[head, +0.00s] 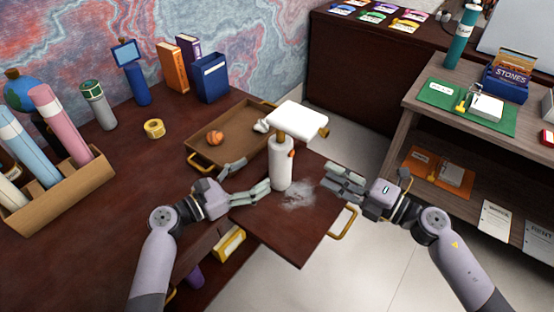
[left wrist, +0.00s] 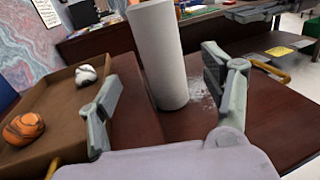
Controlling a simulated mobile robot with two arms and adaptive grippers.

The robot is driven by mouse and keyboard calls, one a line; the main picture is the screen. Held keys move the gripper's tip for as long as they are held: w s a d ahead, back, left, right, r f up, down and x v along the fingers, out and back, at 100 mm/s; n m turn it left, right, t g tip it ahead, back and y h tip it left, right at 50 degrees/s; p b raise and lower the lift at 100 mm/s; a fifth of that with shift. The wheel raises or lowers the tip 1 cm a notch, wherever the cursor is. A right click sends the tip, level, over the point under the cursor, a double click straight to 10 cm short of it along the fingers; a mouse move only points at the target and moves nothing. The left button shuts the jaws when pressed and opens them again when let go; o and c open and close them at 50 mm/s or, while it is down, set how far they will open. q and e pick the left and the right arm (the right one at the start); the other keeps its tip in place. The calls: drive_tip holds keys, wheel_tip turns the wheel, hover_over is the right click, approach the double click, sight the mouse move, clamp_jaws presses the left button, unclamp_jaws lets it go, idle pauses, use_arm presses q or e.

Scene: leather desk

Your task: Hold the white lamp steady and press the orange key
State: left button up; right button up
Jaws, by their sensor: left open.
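The white lamp (head: 280,168) stands upright on the dark wooden leaf, with a flat white head on top. The orange key (head: 291,153) is a small piece on the right side of its post. My left gripper (head: 256,176) is open at the lamp's left, low on the post. In the left wrist view the white post (left wrist: 158,55) shows between the two spread fingers, with gaps on both sides.
A brown tray (head: 205,158) with an orange ball (head: 214,138) and a white-grey lump (head: 261,126) lies behind the left gripper. A whitish patch (head: 298,194) marks the leaf beside the lamp. A brass handle (head: 343,222) sticks out at the leaf's right edge.

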sight(271, 164)
use_arm(q)
drive_tip(key=x, duration=0.9)
drive_tip(key=shift+w+d, duration=0.1)
drive_tip(key=c, duration=1.6)
drive_tip(key=shift+c, duration=0.3)
use_arm(e)
clamp_jaws()
idle(0.5)
